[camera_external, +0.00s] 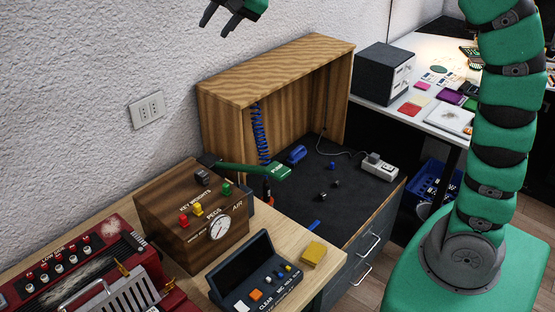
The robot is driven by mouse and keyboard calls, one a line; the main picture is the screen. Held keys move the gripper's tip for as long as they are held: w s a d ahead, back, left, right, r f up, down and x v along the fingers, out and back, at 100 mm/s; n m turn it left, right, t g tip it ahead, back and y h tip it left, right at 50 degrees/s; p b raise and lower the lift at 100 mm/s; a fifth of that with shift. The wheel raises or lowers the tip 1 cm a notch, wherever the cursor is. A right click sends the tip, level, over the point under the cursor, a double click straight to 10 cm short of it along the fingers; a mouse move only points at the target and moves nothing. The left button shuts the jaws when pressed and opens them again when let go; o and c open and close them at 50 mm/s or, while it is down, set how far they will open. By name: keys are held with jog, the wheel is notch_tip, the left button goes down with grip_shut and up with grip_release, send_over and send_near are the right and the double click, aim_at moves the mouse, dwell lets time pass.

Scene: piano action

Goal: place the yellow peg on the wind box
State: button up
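A small yellow peg (197,209) stands on top of a brown wooden box (160,199) with a round white gauge (220,228). A red peg (183,220) stands to its left and a green peg (226,188) to its right. The box top carries lettering that includes "KEY WEIGHTS", "PEGS" and "AIR". I cannot clearly read a wind box label. My gripper (217,27) is at the top of the picture, high above and apart from the pegs. Its two dark fingers are spread with nothing between them. Its upper part is cut off by the picture edge.
A tall open wooden cabinet (275,70) stands behind a dark mat (345,207) with small blue and black pieces. A black console (262,275) and yellow block (313,253) sit in front of the box. A red machine (85,268) is at left.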

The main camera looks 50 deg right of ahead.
jog(key=s+d+r+n+t, duration=0.3)
jog(key=s+d+r, duration=0.3)
jog(key=r, duration=0.5)
jog(key=s+d+r+n+t+h, duration=0.1)
jog(key=s+d+r+n+t, duration=0.3)
jog(key=r, duration=0.8)
jog(key=s+d+n, duration=0.1)
jog(key=s+d, duration=0.1)
jog(key=shift+s+r+n+t+h, duration=0.15)
jog(key=shift+s+n+t+h, duration=0.15)
jog(key=shift+s, duration=0.05)
